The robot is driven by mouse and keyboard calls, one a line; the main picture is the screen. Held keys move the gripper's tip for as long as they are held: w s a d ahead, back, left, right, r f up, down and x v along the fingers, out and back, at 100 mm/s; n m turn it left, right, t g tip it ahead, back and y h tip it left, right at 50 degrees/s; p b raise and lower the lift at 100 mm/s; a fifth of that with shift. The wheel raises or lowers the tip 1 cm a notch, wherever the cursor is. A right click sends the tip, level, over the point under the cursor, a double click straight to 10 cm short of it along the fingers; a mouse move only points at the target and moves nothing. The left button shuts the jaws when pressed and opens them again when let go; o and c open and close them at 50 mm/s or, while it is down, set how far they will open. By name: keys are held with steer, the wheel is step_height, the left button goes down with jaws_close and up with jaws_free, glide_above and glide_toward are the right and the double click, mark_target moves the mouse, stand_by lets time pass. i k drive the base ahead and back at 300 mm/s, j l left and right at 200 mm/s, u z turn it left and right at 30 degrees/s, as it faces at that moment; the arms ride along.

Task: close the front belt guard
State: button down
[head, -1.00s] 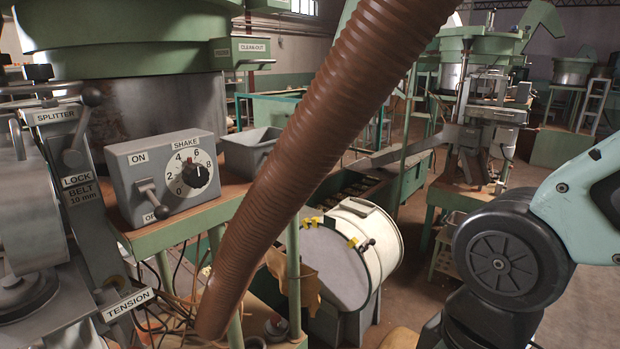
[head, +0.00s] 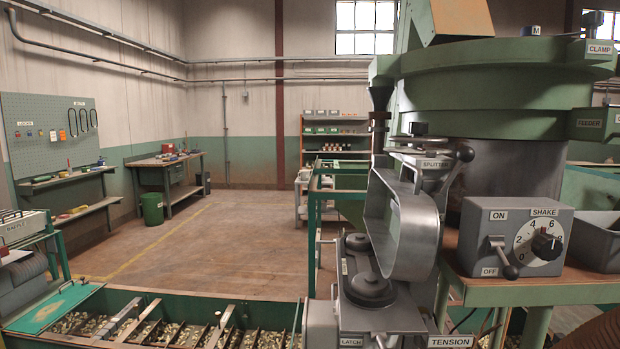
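On the splitter machine at right of centre in the head view, a grey metal belt guard (head: 426,238), shaped like a rounded shell, stands raised on edge. Below and left of it, two dark round pulleys (head: 370,284) lie uncovered on the machine bed, so the guard looks open. A plate marked LATCH (head: 352,341) is at the bottom edge, and one marked TENSION (head: 450,341) is to its right. The SPLITTER plate (head: 435,165) and a dark-knobbed lever are above the guard. My gripper is not in view.
A grey control box (head: 515,238) with a switch and SHAKE dial sits close right of the guard, below a large green hopper (head: 490,90). A green trough (head: 200,305) of nuts crosses the lower left. Open floor (head: 230,240) lies behind it.

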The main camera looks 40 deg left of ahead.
mark_target(402, 221)
steer(key=u, duration=1)
